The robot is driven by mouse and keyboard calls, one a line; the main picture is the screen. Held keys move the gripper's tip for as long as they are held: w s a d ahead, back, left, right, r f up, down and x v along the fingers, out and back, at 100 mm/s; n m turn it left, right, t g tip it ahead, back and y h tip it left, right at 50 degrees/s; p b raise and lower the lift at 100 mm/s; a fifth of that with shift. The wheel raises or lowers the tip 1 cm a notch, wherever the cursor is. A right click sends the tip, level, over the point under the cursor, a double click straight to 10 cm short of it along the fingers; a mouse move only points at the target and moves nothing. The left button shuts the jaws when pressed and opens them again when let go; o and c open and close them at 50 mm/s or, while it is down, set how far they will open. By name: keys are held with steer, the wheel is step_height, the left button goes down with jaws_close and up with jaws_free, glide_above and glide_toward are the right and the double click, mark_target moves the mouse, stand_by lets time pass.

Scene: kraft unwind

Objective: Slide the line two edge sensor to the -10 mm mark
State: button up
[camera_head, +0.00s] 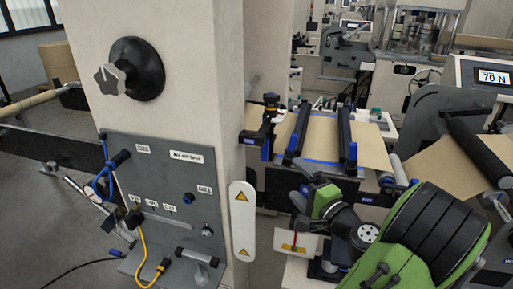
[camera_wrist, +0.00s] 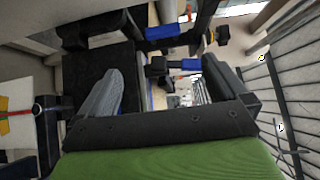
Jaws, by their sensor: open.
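A black bracket with blue parts (camera_head: 262,122), which looks like an edge sensor, stands at the left side of the brown web, beside the pale column. I cannot read a line number or a millimetre mark on it. My gripper (camera_head: 308,188) is in front of and below the web frame in the head view, its fingers partly hidden by my wrist. In the wrist view my gripper (camera_wrist: 165,85) is open with two dark fingers apart and nothing held. A small black block with a blue part (camera_wrist: 158,66) shows beyond and between the fingers; I cannot tell whether they touch.
The brown web (camera_head: 322,135) runs under two black bars with blue ends. The pale column (camera_head: 170,60) carries a black knob (camera_head: 132,70) and a grey panel (camera_head: 165,190) with cables. A display reading 70 N (camera_head: 490,77) stands at the right.

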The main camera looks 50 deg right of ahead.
mark_target(267, 152)
steer(key=p+x, duration=0.1)
steer(key=x, duration=0.6)
steer(key=p+x, duration=0.1)
steer(key=x, duration=0.6)
steer(key=shift+w+r, duration=0.2)
steer(key=shift+r, duration=0.05)
steer(key=shift+c, duration=0.3)
